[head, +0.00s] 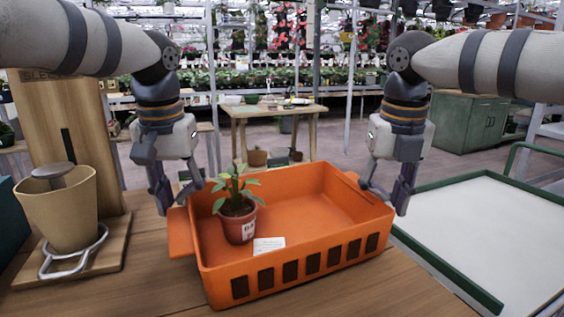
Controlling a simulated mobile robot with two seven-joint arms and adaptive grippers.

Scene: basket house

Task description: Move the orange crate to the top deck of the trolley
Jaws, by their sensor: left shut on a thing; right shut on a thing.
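The orange crate (318,268) is at the centre of the head view, over the wooden table. A small plant in a terracotta pot (238,226) and a white card (268,245) are inside it. My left gripper (180,205) is shut on the crate's left end. My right gripper (385,200) is shut on the crate's right end. Whether the crate's bottom touches the table is hard to tell. The trolley (480,225) is at the right, with a pale top deck, a green rim and a green handle. Its visible deck is bare.
A beige pot (62,208) in a metal holder stands on a wooden stand at the left. The wooden table (150,285) lies under the crate. Farther back are a small wooden table (270,112), a green cabinet (470,122) and shelves of plants.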

